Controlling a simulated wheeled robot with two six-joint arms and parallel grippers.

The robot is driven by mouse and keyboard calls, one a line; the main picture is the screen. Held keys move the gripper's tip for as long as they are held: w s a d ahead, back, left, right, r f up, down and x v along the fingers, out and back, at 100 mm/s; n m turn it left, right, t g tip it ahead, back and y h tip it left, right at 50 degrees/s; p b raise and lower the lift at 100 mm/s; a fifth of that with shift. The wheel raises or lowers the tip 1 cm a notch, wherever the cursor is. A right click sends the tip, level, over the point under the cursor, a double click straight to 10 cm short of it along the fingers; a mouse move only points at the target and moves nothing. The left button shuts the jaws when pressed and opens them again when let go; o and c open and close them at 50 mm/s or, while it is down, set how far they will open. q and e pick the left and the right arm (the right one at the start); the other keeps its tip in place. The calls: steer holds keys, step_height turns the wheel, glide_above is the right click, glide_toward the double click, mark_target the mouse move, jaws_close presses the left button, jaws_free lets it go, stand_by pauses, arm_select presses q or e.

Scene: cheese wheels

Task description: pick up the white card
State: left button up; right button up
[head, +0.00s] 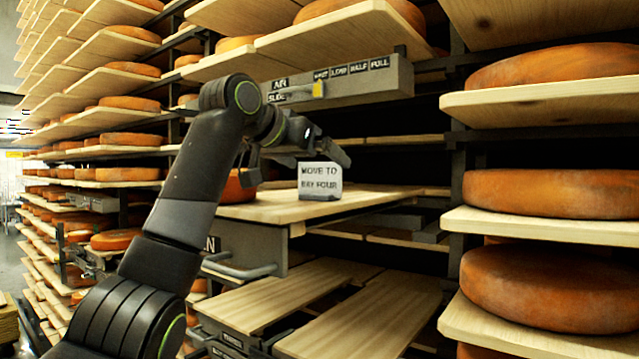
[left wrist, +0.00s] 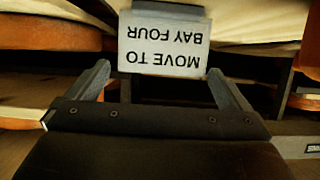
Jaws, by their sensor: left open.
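The white card (head: 320,181) reads "MOVE TO BAY FOUR" and stands upright on a pale wooden shelf board (head: 268,209). In the left wrist view the card (left wrist: 163,42) appears upside down, just beyond the fingertips and roughly centred between them. My left gripper (head: 298,160) is open and empty, close to the card at its upper left in the head view. Its two fingers (left wrist: 158,72) show spread apart in the left wrist view. I cannot tell how far the fingertips are from the card. My right gripper is in neither view.
An orange cheese wheel (head: 238,186) sits left of the card, partly behind my arm. A grey label rail (head: 345,84) with a yellow slider hangs above. Cheese racks stand on both sides. Bare slatted boards (head: 345,310) lie below.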

mark_target(324, 167)
arm_select(q)
steer(key=p+x, duration=0.3)
steer(key=x, duration=0.1)
steer(key=shift+w+r+p, duration=0.1)
steer(key=shift+w+p, duration=0.15)
steer(key=shift+p, duration=0.15)
steer(key=shift+w+d+f, duration=0.2)
steer(key=shift+f, duration=0.05)
steer(key=shift+a, duration=0.1)
steer(key=shift+c, duration=0.8)
steer(key=c, duration=0.5)
steer(key=shift+r, duration=0.1)
steer(key=shift+c, duration=0.2)
